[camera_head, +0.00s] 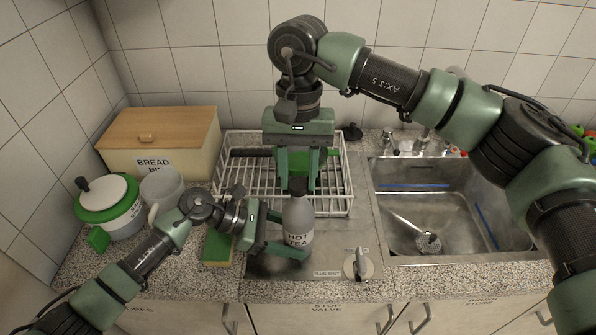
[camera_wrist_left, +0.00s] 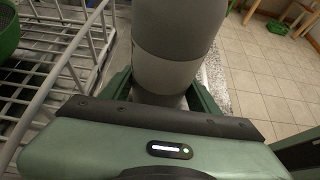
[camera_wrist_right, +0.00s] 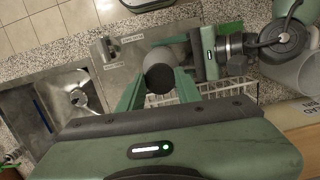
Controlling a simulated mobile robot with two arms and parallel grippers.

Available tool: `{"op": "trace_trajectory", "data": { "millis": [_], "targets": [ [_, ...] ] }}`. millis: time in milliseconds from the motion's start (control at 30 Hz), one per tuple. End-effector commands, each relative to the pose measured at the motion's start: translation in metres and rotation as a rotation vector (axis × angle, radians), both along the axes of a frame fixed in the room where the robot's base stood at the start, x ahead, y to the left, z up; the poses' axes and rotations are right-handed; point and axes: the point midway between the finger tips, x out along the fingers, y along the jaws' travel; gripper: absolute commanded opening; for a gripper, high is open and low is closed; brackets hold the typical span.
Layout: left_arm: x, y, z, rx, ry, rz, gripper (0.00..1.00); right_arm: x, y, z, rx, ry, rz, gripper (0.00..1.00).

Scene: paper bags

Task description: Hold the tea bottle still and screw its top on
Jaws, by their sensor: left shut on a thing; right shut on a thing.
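The tea bottle (camera_head: 299,222), grey and labelled HOT TEA, stands upright on the counter in front of the dish rack. My left gripper (camera_head: 287,236) comes in low from the left and is shut around its body. The bottle's grey body also fills the upper middle of the left wrist view (camera_wrist_left: 178,50). My right gripper (camera_head: 297,187) points down from above and is shut on the bottle's top. In the right wrist view the dark round top (camera_wrist_right: 159,79) lies between the fingers, in line with the bottle. Whether the top is seated on the neck is hidden.
A white wire dish rack (camera_head: 338,200) stands behind the bottle. The sink (camera_head: 455,215) lies to the right, with a plug lever (camera_head: 358,264) nearby.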

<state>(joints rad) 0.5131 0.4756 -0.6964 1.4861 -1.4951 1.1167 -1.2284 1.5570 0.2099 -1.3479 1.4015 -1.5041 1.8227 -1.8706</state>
Motion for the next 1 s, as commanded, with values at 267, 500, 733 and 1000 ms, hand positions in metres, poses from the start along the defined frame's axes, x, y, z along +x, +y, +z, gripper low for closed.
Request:
{"op": "trace_trajectory", "data": {
  "millis": [267, 500, 733, 1000],
  "targets": [
    [-0.001, 0.0, -0.001, 0.001, 0.002, -0.002, 0.0, 0.0, 0.0, -0.006, 0.0, 0.0, 0.0, 0.0],
    [-0.001, 0.0, -0.001, 0.001, 0.002, -0.002, 0.0, 0.0, 0.0, -0.012, -0.001, 0.001, 0.0, 0.0],
    [-0.001, 0.0, -0.001, 0.001, 0.002, -0.002, 0.0, 0.0, 0.0, -0.017, -0.001, 0.001, 0.0, 0.0],
    [-0.001, 0.0, -0.001, 0.001, 0.002, -0.002, 0.0, 0.0, 0.0, -0.02, 0.0, 0.001, 0.0, 0.6]
  ]
}}
